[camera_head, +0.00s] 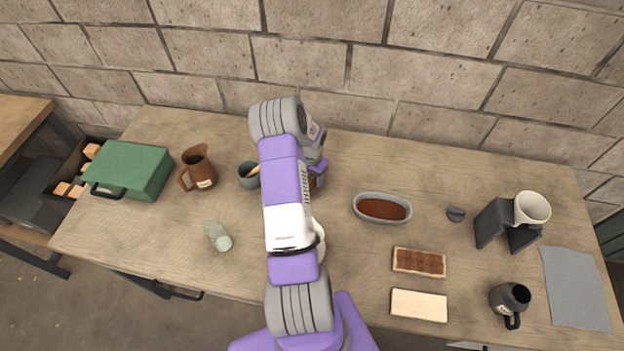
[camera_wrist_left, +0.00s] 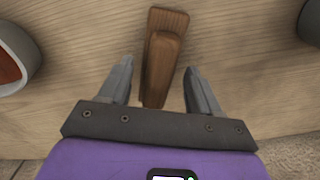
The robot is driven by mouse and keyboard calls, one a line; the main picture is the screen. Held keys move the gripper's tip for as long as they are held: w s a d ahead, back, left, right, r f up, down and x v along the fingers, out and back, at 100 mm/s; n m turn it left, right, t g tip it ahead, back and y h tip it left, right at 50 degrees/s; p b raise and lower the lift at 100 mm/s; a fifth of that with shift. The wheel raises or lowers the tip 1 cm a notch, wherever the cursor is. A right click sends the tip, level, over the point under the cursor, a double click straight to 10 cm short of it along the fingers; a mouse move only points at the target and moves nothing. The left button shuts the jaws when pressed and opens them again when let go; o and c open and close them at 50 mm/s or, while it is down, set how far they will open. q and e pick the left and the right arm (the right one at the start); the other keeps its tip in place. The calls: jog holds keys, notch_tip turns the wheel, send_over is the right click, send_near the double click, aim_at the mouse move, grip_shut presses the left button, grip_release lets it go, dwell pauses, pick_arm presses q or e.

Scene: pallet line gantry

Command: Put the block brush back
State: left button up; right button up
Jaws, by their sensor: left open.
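A brown wooden piece (camera_wrist_left: 162,55), which looks like the block brush, lies on the table in the left wrist view. It is long and narrow, with a raised part along it; its lower end is hidden by my gripper body. My left gripper (camera_wrist_left: 160,90) is open, with one finger on each side of the piece and a visible gap to each. My right gripper is not in view.
An oval dish with a red-brown inside (camera_head: 383,208) stands to the right. A dark cup (camera_head: 248,175), brown jug (camera_head: 198,167), green box (camera_head: 128,170) and glass (camera_head: 217,236) stand left. A brown-topped block (camera_head: 419,262), pale block (camera_head: 419,305), black stand (camera_head: 507,226) and dark mug (camera_head: 509,299) are right.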

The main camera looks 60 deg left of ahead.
aim_at(312, 176)
pick_arm(q)
notch_tip(312, 176, up, 10)
dwell(0.3)
jog(key=shift+d, duration=0.1)
notch_tip(312, 176, down, 13)
jog(key=shift+r+b, duration=0.1)
jog(key=shift+b, duration=0.2)
jog(key=shift+r+p, duration=0.3)
jog(key=shift+r, duration=1.2)
